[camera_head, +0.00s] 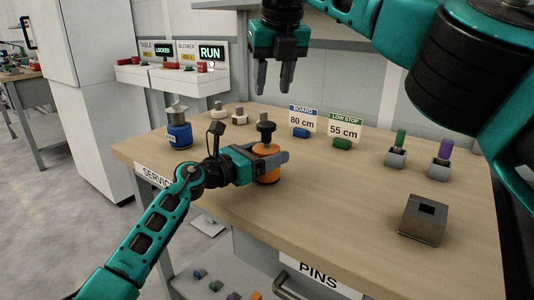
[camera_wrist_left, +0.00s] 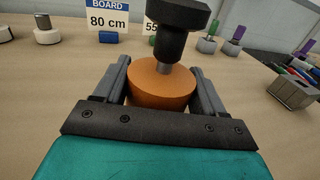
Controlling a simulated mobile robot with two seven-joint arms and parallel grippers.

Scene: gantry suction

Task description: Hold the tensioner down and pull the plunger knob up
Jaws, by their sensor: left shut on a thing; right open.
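The tensioner is an orange round body (camera_head: 266,175) standing upright on the wooden table. A black plunger knob (camera_head: 266,127) sits above it on a short stem. In the left wrist view the orange body (camera_wrist_left: 160,86) lies between the two fingers, with the grey stem and black knob (camera_wrist_left: 178,15) above it. My left gripper (camera_head: 280,161) is shut on the orange body from the left side. My right gripper (camera_head: 274,90) is open and empty, pointing down, and appears above and behind the knob in the head view.
A blue cylinder with a metal top (camera_head: 179,134) stands at the table's left. Signs reading 80 cm (camera_head: 302,120) and 55 cm (camera_head: 344,128) stand at the back. Green (camera_head: 399,142) and purple (camera_head: 444,150) pins stand in grey holders.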

